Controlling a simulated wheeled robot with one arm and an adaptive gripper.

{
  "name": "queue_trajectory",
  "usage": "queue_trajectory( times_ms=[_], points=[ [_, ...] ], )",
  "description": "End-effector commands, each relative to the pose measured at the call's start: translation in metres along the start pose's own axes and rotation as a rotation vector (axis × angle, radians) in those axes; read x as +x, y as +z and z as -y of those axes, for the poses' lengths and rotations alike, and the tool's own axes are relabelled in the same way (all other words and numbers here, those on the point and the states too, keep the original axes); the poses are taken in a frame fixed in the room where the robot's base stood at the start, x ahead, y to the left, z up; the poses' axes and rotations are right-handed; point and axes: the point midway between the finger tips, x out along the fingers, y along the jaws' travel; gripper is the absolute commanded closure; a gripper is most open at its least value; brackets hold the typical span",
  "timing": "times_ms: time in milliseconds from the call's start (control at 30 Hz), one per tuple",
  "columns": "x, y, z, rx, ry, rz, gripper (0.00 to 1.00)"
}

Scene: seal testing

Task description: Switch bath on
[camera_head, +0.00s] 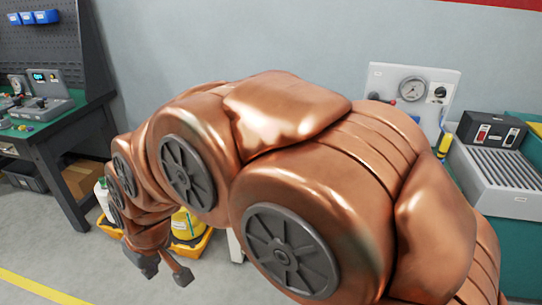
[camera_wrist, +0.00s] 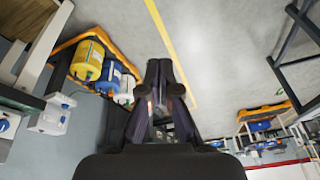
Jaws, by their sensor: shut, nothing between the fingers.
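My gripper (camera_head: 165,268) hangs at the lower left of the head view, at the end of my copper arm, well away from the bench on the right. In the wrist view its dark fingers (camera_wrist: 163,84) are shut with nothing held. A black switch box (camera_head: 490,130) with two red-marked rocker switches stands at the right in the head view. It sits behind a pale unit with a slatted grey top (camera_head: 505,168). I cannot tell whether this unit is the bath, or whether either switch is on.
A pale gauge panel (camera_head: 412,85) stands behind my arm, which hides much of the bench. Yellow and white containers sit in an orange tray (camera_head: 190,248); they show in the wrist view too. A green-topped workbench (camera_head: 40,133) is at left. Grey floor (camera_head: 130,285) is clear at lower left.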

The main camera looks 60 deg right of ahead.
Motion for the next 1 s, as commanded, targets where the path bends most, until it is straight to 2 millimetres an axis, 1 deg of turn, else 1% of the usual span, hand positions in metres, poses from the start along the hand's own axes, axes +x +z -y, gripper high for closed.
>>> queue_trajectory(
  times_ms=[33, 67, 100, 167, 200, 267, 300, 367, 400, 467, 533, 567, 600, 633, 667, 700, 767, 800, 867, 900, 967, 1000],
  points=[
    [0.028, -0.018, -0.009, 0.008, 0.004, -0.069, 1.00],
    [0.036, -0.033, -0.014, 0.009, 0.009, -0.114, 1.00],
    [0.046, -0.051, -0.022, 0.013, 0.019, -0.174, 1.00],
    [0.059, -0.079, -0.036, 0.019, 0.039, -0.268, 1.00],
    [0.067, -0.096, -0.047, 0.025, 0.057, -0.329, 1.00],
    [0.077, -0.121, -0.066, 0.034, 0.090, -0.418, 1.00],
    [0.083, -0.137, -0.079, 0.041, 0.116, -0.476, 1.00],
    [0.089, -0.159, -0.101, 0.052, 0.162, -0.564, 1.00],
    [0.093, -0.172, -0.117, 0.060, 0.197, -0.620, 1.00],
    [0.098, -0.189, -0.143, 0.073, 0.255, -0.700, 1.00],
    [0.099, -0.206, -0.175, 0.090, 0.333, -0.793, 1.00],
    [0.100, -0.211, -0.190, 0.096, 0.368, -0.827, 1.00],
    [0.102, -0.217, -0.209, 0.108, 0.419, -0.873, 1.00],
    [0.102, -0.220, -0.224, 0.114, 0.460, -0.906, 1.00],
    [0.102, -0.223, -0.238, 0.123, 0.500, -0.937, 1.00],
    [0.101, -0.225, -0.259, 0.134, 0.559, -0.979, 1.00],
    [0.101, -0.225, -0.289, 0.150, 0.650, -1.032, 1.00],
    [0.100, -0.223, -0.309, 0.161, 0.716, -1.065, 1.00],
    [0.097, -0.217, -0.338, 0.177, 0.818, -1.110, 1.00],
    [0.094, -0.211, -0.358, 0.188, 0.891, -1.138, 1.00],
    [0.091, -0.200, -0.385, 0.204, 1.002, -1.169, 1.00],
    [0.089, -0.190, -0.403, 0.214, 1.080, -1.187, 1.00]
  ],
)
